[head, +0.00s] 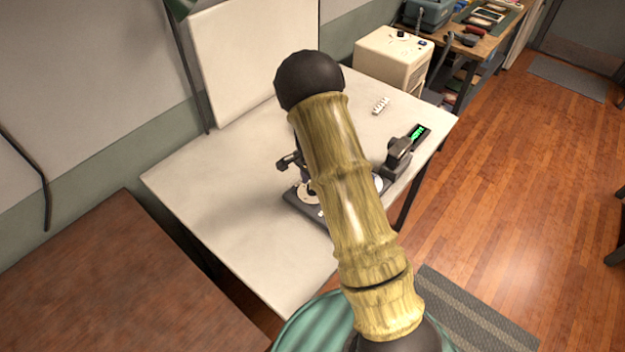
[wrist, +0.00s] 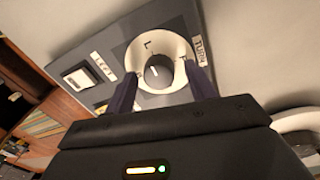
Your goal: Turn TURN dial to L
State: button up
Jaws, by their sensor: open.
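In the wrist view, the TURN dial is a dark grey knob (wrist: 160,73) with a short white mark, in a round white ring (wrist: 147,47) on a grey panel (wrist: 108,48). An L stands at the ring's upper left; another mark at its right is too small to read. The white mark sits on the knob's upper left part; its exact pointing is hard to tell. A TURN label (wrist: 201,52) is right of the ring. My gripper (wrist: 160,71) is open, its two dark fingers on either side of the knob. Contact cannot be told.
A LEFT label (wrist: 104,68) and a white switch (wrist: 78,79) are on the same panel. In the head view, my arm hides part of the white table (head: 215,190).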

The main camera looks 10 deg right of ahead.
notch_tip(320, 180, up, 17)
jog(key=b, duration=0.2)
jog(key=shift+w+a+r, duration=0.2)
jog(key=shift+w, duration=0.2)
dwell(0.3)
jog(key=s+n+t, duration=0.3)
jog(key=s+n, duration=1)
jog(key=s, duration=0.9)
jog(key=shift+d+f, duration=0.25)
jog(key=shift+f, duration=0.05)
jog(key=shift+s, duration=0.1)
